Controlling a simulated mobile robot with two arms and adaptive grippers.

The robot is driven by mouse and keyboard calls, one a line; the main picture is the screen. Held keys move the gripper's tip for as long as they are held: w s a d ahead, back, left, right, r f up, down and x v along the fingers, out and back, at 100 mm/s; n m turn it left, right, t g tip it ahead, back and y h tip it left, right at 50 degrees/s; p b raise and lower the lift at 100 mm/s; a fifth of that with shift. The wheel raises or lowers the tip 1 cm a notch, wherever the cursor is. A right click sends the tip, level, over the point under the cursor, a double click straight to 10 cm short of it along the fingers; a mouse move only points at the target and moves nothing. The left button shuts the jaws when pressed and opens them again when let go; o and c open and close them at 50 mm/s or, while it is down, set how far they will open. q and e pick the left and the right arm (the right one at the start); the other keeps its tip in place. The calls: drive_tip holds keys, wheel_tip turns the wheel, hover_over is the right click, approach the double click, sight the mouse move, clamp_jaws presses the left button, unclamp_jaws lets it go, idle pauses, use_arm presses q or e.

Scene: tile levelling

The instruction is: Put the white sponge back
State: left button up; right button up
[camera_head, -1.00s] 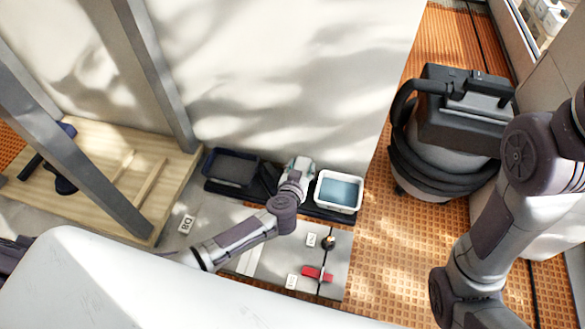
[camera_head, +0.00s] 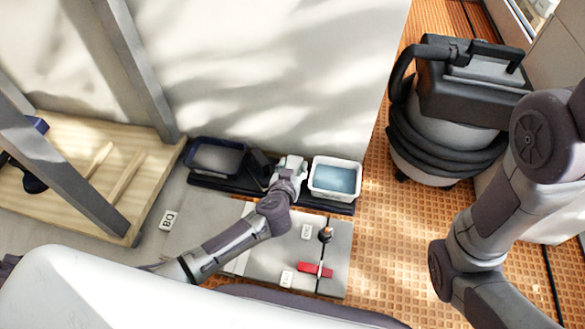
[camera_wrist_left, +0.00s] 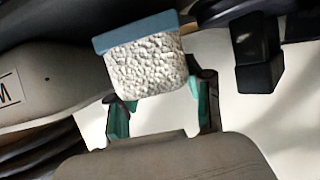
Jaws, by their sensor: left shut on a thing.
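The white sponge (camera_wrist_left: 145,70), a rough white block with a blue backing, is in the left wrist view between the teal fingers of my left gripper (camera_wrist_left: 160,108). The gripper is shut on it. In the head view my left gripper (camera_head: 289,168) is over the black tray (camera_head: 330,206), between a dark bin and a white tub. The sponge is hidden or too small to make out there. My right arm shows at the right of the head view, but its gripper is out of frame.
The white tub (camera_head: 336,178) holds bluish water, close right of my left gripper. The dark bin (camera_head: 215,157) is to its left. A red tool (camera_head: 315,269) lies on the grey slab (camera_head: 333,285) in front. A vacuum cleaner (camera_head: 445,120) stands at right.

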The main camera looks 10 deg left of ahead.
use_arm(q)
drive_tip(key=shift+f, duration=0.7)
idle(0.4)
drive_tip(key=o, duration=1.2)
drive_tip(key=shift+s, duration=0.1)
drive_tip(key=v, duration=0.7)
drive_tip(key=shift+s+r, duration=0.1)
drive_tip(key=shift+s, duration=0.05)
